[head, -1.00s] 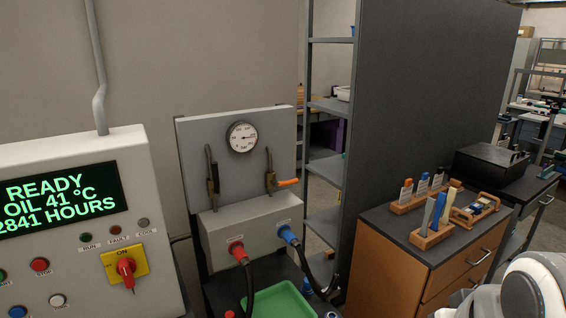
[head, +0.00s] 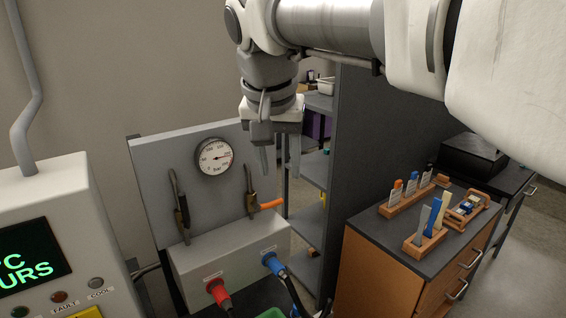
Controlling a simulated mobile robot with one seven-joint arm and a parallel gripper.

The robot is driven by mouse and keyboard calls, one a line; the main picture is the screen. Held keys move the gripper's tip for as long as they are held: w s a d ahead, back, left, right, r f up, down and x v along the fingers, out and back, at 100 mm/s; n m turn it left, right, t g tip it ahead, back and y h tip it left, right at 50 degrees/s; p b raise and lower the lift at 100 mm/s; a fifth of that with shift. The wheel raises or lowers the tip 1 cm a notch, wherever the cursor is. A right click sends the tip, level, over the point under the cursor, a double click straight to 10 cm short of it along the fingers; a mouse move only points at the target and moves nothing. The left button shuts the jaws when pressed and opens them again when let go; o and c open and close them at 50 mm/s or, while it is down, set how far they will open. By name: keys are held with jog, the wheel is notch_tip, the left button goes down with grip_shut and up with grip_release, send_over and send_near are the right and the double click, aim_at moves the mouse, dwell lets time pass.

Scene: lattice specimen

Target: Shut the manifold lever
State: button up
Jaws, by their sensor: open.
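The manifold is a grey panel (head: 150,160) with a box (head: 232,252) at its foot. The manifold lever has an orange handle (head: 271,204) that sticks out to the right from a brass valve body (head: 251,203) on the right-hand pipe. My gripper (head: 279,165) hangs pointing down in the upper middle of the head view. Its two fingers are apart with nothing between them. Their tips show above the orange handle and are not seen touching it. How far they are from it in depth I cannot tell.
A red connector (head: 218,294) and a blue connector (head: 273,264) with hoses leave the box. A control cabinet (head: 70,215) stands left. A wooden drawer unit (head: 383,272) with tool racks stands right, before a dark partition (head: 385,130).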

jog(key=w+a+r+p, duration=0.1)
jog(key=w+a+r, duration=0.1)
jog(key=a, duration=0.9)
jog(key=m+p, duration=0.2)
send_near(179, 198)
jog(key=shift+h, duration=0.4)
jog(key=x, duration=1.2)
jog(key=shift+w+a+f+b, duration=0.1)
jog(key=shift+a+f+b, duration=0.15)
jog(key=shift+a+b, duration=0.1)
grip_shut()
